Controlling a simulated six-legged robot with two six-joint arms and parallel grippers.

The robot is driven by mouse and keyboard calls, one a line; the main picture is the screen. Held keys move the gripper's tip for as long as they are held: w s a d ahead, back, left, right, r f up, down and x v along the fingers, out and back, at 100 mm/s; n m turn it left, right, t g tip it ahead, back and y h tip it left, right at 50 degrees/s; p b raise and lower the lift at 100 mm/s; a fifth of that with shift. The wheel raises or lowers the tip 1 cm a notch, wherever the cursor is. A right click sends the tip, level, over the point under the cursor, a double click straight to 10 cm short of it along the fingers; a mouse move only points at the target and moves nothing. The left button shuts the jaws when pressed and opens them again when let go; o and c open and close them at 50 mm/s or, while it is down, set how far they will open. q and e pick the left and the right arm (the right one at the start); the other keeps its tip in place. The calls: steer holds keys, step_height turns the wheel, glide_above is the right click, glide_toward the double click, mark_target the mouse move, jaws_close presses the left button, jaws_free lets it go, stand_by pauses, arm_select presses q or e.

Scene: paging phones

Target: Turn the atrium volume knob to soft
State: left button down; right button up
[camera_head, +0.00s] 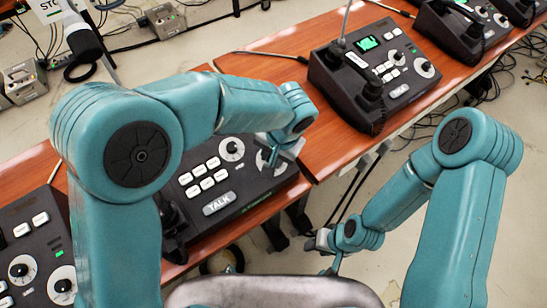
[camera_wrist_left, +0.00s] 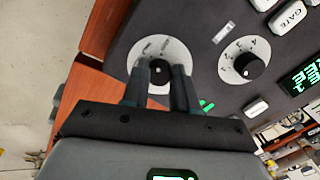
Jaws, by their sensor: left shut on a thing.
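A dark paging phone (camera_head: 240,200) lies on the wooden desk in front of me, with two round white dials. My left gripper (camera_head: 275,153) is over its right dial (camera_head: 268,168) and partly hides it. In the left wrist view, the left gripper (camera_wrist_left: 160,80) is shut on a black knob (camera_wrist_left: 159,70) in the middle of a white dial (camera_wrist_left: 143,52). The second black knob (camera_wrist_left: 250,66) stands free beside it.
White buttons and a TALK button (camera_head: 219,204) sit beside the dials. Another phone (camera_head: 375,72) with an antenna stands on the desk to the right, and one (camera_head: 35,250) at lower left. Cables hang beyond the desk's front edge.

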arm_select(q)
steer(key=n+b, duration=0.1)
steer(key=b, duration=0.1)
steer(key=n+b, duration=0.1)
steer(key=n, duration=0.1)
steer(key=shift+f+n+b, duration=0.3)
steer(key=shift+b, duration=0.1)
steer(key=n+b, duration=0.3)
steer(key=shift+n+h, duration=0.3)
steer(key=n+b, duration=0.2)
steer(key=n, duration=0.1)
steer(key=shift+r, duration=0.1)
steer(key=shift+r+n+b, duration=0.15)
steer(key=shift+n+b, duration=0.9)
steer(key=shift+n, duration=0.55)
steer(key=c, duration=0.9)
jaws_free()
steer(key=shift+o, duration=0.2)
steer(key=s+d+r+p, duration=0.1)
steer(key=s+r+p, duration=0.2)
steer(key=r, duration=1.3)
steer(key=shift+d+p, duration=0.2)
steer(key=shift+p, duration=0.25)
